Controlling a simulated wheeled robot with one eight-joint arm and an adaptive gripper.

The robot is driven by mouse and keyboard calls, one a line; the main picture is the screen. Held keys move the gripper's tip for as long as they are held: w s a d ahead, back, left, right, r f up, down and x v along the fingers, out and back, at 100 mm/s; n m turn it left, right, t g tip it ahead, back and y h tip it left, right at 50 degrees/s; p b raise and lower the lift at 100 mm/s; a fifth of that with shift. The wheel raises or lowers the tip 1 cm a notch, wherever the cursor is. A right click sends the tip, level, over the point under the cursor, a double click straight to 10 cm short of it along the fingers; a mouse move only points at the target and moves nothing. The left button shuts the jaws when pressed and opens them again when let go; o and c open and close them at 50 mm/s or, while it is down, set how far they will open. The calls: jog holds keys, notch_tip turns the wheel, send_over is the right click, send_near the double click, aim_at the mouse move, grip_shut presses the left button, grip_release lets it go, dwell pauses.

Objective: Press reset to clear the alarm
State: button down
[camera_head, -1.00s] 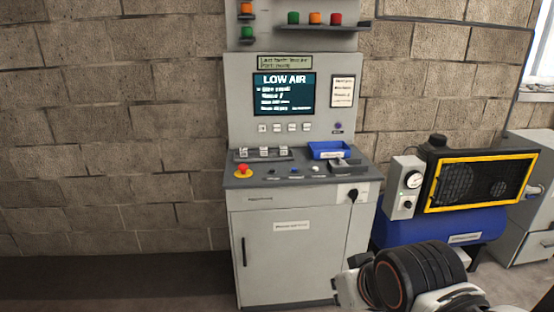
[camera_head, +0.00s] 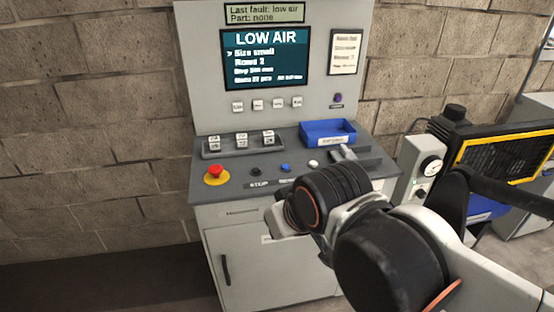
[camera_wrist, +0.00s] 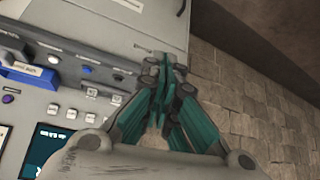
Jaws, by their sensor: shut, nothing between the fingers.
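The grey control panel (camera_head: 230,184) has a screen (camera_head: 263,60) reading LOW AIR. On its sloped top, a blue button (camera_head: 285,167) sits above a partly covered label that seems to begin "RES". It also shows in the wrist view (camera_wrist: 87,70). A black button (camera_head: 256,171) labelled STOP is to its left, a white button (camera_head: 313,163) to its right. In the wrist view my gripper (camera_wrist: 168,62) is shut and empty, its teal fingers together, right of the blue button and apart from it in the picture. In the head view my arm hides the fingers.
A red emergency knob on a yellow base (camera_head: 215,174) stands at the panel's left. A blue bin (camera_head: 327,133) and a row of white switches (camera_head: 241,140) lie behind the buttons. A compressor (camera_head: 500,150) stands at the right.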

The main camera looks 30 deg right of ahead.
jog(key=shift+s, duration=0.1)
jog(key=w+r+m+p, duration=0.2)
jog(key=w+r, duration=0.3)
jog(key=w, duration=0.3)
jog(key=m+t+h+p, duration=0.2)
jog(key=m+p, duration=0.2)
jog(key=m, duration=0.5)
send_over(288, 165)
notch_tip(288, 165, down, 4)
jog(key=f, duration=0.1)
jog(key=shift+s+r, duration=0.1)
jog(key=shift+r, duration=0.2)
jog(key=shift+f, duration=0.1)
notch_tip(288, 165, down, 9)
jog(key=b, duration=0.6)
jog(key=shift+b, duration=0.4)
